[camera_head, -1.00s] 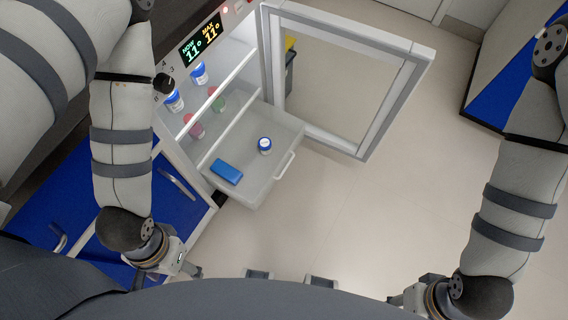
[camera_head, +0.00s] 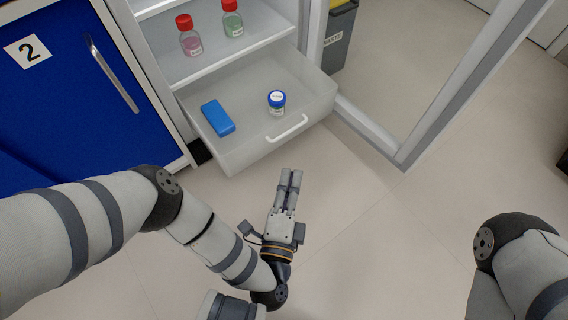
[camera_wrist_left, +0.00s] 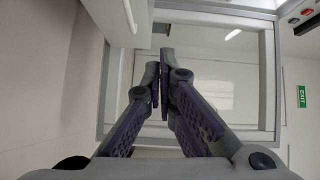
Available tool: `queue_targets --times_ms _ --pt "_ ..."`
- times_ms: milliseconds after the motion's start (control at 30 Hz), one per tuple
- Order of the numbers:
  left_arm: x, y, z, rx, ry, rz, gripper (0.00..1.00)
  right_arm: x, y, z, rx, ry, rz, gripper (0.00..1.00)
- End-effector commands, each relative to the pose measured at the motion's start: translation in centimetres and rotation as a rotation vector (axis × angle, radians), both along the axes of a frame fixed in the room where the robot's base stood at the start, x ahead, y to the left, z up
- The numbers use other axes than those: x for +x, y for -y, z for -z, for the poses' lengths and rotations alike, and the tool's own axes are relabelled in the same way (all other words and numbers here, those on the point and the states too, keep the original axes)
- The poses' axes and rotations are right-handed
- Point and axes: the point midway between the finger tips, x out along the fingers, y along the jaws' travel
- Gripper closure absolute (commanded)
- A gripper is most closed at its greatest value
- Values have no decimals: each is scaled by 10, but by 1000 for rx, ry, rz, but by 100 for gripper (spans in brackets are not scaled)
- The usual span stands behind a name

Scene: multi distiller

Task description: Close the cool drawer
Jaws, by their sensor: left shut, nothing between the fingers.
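The cool drawer (camera_head: 243,150) is pulled out at the bottom of the cooler. It is a whitish translucent bin with a white bar handle (camera_head: 288,129) on its front. A blue box (camera_head: 217,118) and a blue-capped jar (camera_head: 277,104) are in it. My left gripper (camera_head: 290,174) is shut and empty, just in front of the drawer and below the handle in the head view, apart from it as far as I can tell. Its shut fingers also show in the left wrist view (camera_wrist_left: 161,65). My right gripper is out of view; only part of that arm shows.
The cooler's glass door (camera_head: 415,120) stands wide open to the right. Red-capped bottles (camera_head: 189,37) stand on the shelf above the drawer. A blue cabinet marked 2 (camera_head: 75,75) is at left. A grey waste bin (camera_head: 339,40) shows behind the door. The floor in front is clear.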

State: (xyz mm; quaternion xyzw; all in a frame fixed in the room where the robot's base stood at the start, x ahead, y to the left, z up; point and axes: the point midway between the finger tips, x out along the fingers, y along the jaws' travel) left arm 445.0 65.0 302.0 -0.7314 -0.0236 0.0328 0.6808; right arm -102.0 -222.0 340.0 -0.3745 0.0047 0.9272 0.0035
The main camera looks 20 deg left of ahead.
Motion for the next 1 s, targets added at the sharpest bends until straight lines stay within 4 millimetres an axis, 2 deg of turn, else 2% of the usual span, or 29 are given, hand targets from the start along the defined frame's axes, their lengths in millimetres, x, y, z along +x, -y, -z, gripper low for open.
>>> queue_targets --times_ms 33,133,233,333,700,867,1000 --pt "1 -7 29 45 6 -31 100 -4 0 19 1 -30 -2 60" --pt "1 -9 41 69 7 -43 100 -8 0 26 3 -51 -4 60" --pt "7 -11 40 77 12 -49 100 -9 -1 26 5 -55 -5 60" --pt "21 -13 38 77 12 -48 100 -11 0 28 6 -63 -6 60" --pt "101 -22 40 75 11 -47 100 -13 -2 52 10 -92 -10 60" --pt "117 -43 38 76 11 -47 100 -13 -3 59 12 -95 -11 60" --pt "124 -51 37 75 11 -45 100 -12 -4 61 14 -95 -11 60"
